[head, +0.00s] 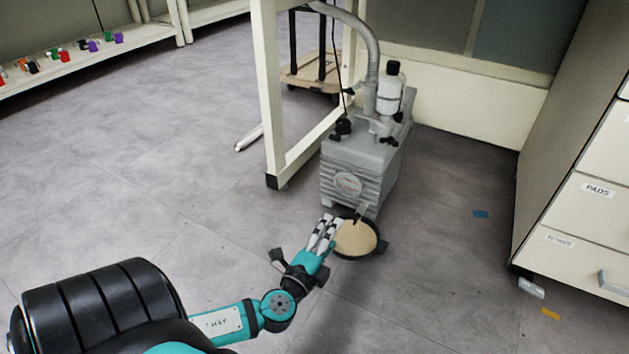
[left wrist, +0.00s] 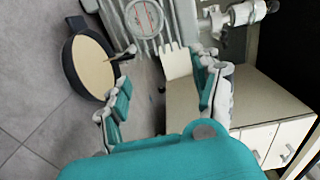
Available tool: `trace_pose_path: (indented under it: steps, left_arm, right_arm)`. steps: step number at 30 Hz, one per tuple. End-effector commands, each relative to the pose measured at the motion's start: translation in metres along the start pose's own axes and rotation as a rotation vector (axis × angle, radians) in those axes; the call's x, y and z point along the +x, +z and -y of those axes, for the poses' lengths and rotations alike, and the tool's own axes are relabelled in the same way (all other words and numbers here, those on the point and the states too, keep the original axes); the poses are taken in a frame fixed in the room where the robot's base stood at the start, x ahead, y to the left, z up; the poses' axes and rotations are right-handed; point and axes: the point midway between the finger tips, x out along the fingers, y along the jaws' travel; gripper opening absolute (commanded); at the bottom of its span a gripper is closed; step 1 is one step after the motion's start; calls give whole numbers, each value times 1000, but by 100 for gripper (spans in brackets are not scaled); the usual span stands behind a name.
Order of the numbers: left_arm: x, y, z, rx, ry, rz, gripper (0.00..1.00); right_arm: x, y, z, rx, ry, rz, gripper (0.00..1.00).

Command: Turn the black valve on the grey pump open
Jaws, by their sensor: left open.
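The grey pump (head: 350,172) stands on the floor beside the white table leg, and its ribbed front with a round window also shows in the left wrist view (left wrist: 145,18). On its top I see a black knob (head: 343,127) at the left and a smaller dark fitting (head: 388,139) at the right; I cannot tell for sure which is the valve or how it is set. My left gripper (head: 322,236) is open, low in front of the pump and apart from the knobs. Its spread fingers show in the left wrist view (left wrist: 163,95) with nothing between them. My right gripper is out of view.
A black-rimmed pan (head: 378,248) of tan liquid sits under the pump's front spout, close to my left gripper. A grey hose (head: 370,40) rises behind the pump. The white table leg (head: 270,100) is at left, drawers (head: 585,200) at right. Floor between is mostly clear.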

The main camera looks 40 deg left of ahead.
Motion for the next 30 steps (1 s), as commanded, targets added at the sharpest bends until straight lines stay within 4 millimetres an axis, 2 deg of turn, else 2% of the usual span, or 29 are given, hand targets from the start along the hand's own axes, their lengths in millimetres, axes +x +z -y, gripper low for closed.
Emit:
trace_pose_path:
  steps: [30]
  left_arm:
    - [-69, 0, -2, 0, 1, 1, 65]
  right_arm:
    - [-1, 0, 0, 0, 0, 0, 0]
